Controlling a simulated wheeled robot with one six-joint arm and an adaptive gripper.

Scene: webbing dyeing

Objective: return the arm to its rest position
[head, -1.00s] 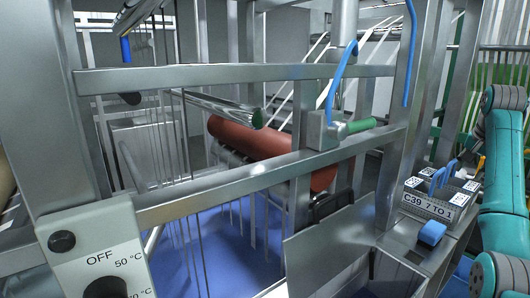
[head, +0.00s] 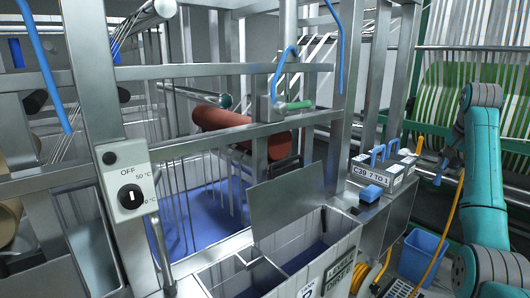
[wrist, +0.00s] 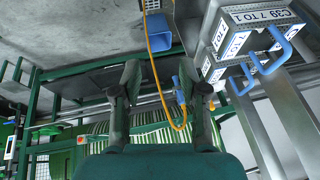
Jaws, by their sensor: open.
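My teal arm (head: 482,170) stands folded upright at the right side of the head view. In the wrist view my gripper (wrist: 158,72) has its two dark fingers spread apart, with nothing held between them. Past the fingers are a yellow hose (wrist: 154,62) and a green framed machine with pale strands (wrist: 95,133). The gripper appears clear of them, though its exact distance from the hose cannot be told.
A labelled box with blue handles (head: 384,166) sits on a metal ledge, with a blue block (head: 371,193) in front. A blue bucket (head: 418,254) is on the floor near my arm. An open-lidded tank (head: 325,245), a red roller (head: 225,120) and a control box (head: 127,182) stand leftward.

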